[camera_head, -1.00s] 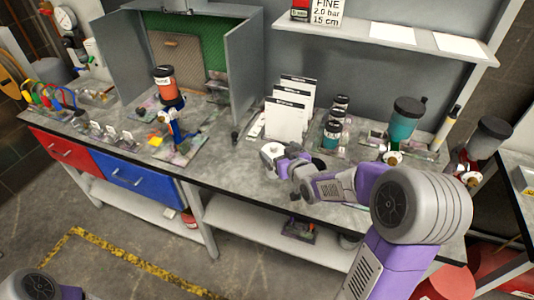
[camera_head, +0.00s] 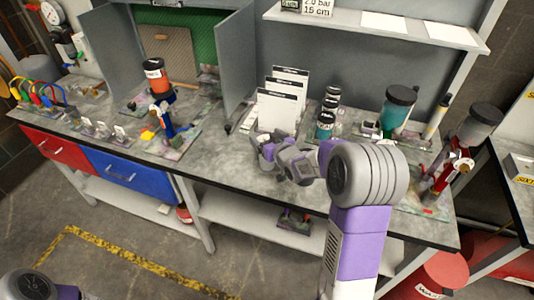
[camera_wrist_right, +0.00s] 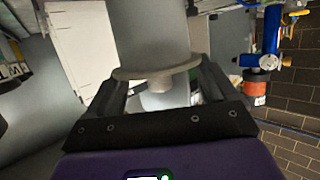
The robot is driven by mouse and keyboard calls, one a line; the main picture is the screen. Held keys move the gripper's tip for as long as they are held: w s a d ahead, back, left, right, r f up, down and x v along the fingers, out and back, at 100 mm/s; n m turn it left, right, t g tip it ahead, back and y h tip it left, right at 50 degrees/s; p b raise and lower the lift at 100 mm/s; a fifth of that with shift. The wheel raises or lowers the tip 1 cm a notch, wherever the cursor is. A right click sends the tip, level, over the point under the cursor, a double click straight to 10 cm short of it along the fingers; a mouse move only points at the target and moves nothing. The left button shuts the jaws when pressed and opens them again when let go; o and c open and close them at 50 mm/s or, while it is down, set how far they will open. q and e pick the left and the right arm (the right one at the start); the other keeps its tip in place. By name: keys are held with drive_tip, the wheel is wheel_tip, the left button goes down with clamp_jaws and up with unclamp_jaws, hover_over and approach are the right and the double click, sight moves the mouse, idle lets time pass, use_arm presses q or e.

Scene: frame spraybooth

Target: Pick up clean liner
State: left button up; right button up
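The clean liner (camera_wrist_right: 157,73) shows in the right wrist view as a pale grey piece with a round rim and a short stub. It lies between and just past the fingertips of my right gripper (camera_wrist_right: 160,88). The fingers are spread on either side of it, and I see no clear grip on it. In the head view my right gripper (camera_head: 266,152) is low over the bench, in front of the white cards, and largely hides the liner. My left gripper is out of view; only a bit of my left arm shows at the lower left.
White cards (camera_head: 277,111) stand just behind my right gripper. Small dark-lidded jars (camera_head: 325,125) and a teal cup (camera_head: 398,110) stand to the right. The booth's grey side panel (camera_head: 237,75) rises to the left. The bench front (camera_head: 225,172) has some bare room.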

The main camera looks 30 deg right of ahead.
drive_tip(key=shift+s+f, duration=0.15)
drive_tip(key=shift+f, duration=0.05)
clamp_jaws()
